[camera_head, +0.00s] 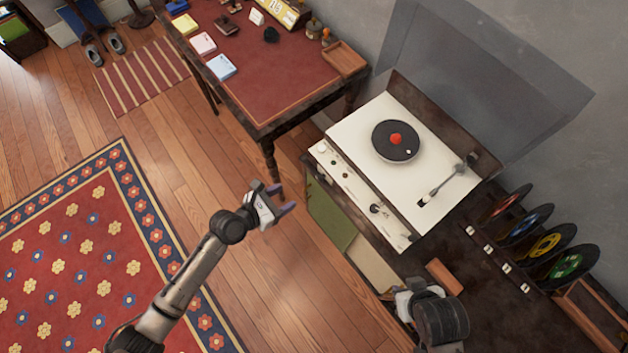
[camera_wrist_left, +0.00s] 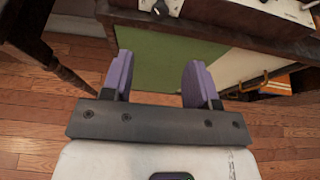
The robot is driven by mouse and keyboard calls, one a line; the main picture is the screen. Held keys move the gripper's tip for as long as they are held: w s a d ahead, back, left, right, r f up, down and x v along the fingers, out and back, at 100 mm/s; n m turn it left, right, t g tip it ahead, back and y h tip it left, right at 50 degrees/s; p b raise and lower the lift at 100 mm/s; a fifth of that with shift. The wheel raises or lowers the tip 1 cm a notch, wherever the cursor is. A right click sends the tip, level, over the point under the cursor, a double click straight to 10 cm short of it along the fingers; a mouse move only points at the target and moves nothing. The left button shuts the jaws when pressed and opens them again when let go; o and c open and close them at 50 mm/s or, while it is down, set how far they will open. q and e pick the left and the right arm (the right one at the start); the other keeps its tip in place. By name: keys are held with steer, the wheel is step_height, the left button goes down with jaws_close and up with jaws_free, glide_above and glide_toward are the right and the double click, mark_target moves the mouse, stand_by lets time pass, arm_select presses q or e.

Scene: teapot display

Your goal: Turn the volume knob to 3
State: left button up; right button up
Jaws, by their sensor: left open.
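The cream record player (camera_head: 440,190) stands on a cabinet against the wall, with a row of controls along its front panel (camera_head: 358,195). A dark knob with a pale pointer (camera_head: 376,209) sits on that panel; it also shows at the top of the left wrist view (camera_wrist_left: 160,9). I cannot read its markings or setting. My left gripper (camera_head: 281,199) is open and empty, in the air in front of the cabinet and apart from the knob. Its purple fingers (camera_wrist_left: 158,80) are spread. My right gripper (camera_head: 404,302) is partly visible by the cabinet's lower front; its fingers are not clear.
A black record with a red centre (camera_head: 396,139) lies on the turntable, with the tonearm (camera_head: 449,180) beside it. Several records (camera_head: 545,243) stand in a rack to the right. A desk (camera_head: 270,85) stands at the back left. The floor before the cabinet is open.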

mark_target(318, 180)
arm_select(q)
steer(key=b+x, duration=0.3)
steer(key=x, duration=0.9)
steer(key=shift+c, duration=0.5)
